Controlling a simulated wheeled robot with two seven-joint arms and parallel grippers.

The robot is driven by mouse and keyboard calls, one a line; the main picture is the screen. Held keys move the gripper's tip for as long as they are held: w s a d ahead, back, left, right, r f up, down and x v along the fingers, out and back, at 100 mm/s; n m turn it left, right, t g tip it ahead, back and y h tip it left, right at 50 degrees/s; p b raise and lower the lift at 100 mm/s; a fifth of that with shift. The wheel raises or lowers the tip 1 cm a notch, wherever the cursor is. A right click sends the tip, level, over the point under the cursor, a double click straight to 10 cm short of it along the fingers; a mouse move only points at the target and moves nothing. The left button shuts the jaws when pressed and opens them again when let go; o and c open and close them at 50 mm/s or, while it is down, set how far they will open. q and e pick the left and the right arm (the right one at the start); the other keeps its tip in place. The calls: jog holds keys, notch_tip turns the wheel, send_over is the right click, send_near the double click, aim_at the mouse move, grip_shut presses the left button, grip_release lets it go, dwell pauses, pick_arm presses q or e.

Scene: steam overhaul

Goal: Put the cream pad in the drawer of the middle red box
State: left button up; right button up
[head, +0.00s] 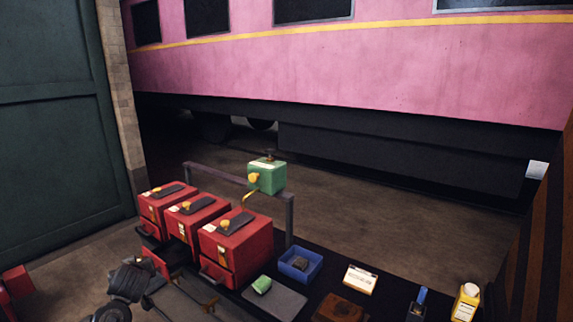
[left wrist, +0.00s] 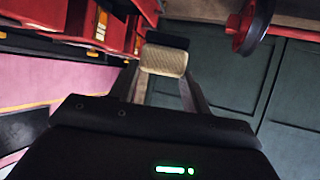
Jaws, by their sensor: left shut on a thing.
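The middle red box (head: 196,213) stands in a row between the left red box (head: 163,200) and the right red box (head: 236,243). The drawer (head: 155,263) of the middle box appears pulled out to the front. My left gripper (left wrist: 162,74) is shut on the cream pad (left wrist: 163,60), held between its fingers, with a dark band at its far edge. In the head view, my dark left wrist is low at the left, just beside the open drawer; the pad cannot be made out there. Red boxes also show at the upper left of the left wrist view.
A green box (head: 266,177) sits above the rail (head: 230,178) behind.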

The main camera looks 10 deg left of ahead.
pick_arm(q)
jog(key=w+d+r+m+t+h, duration=0.25)
jog(key=d+r, duration=0.25)
jog(key=d, duration=0.6)
jog(key=w+d+r+m+t+h, duration=0.1)
jog(key=d+r+m+h, duration=0.25)
jog(key=d, duration=0.75)
jog(key=s+d+r+m+h, duration=0.1)
jog(key=s+d+r, duration=0.1)
jog(key=d+r, duration=0.2)
jog(key=s+d+r+m+h, duration=0.1)
jog(key=s+d+r+m, duration=0.1)
jog(key=d+r, duration=0.3)
jog(key=s+d, duration=0.1)
jog(key=d, duration=0.3)
jog(key=shift+s+d+h, duration=0.25)
jog(key=shift+s+h, duration=0.1)
jog(key=shift+h, duration=0.05)
jog(key=shift+d+t, duration=0.1)
jog(key=shift+t, duration=0.15)
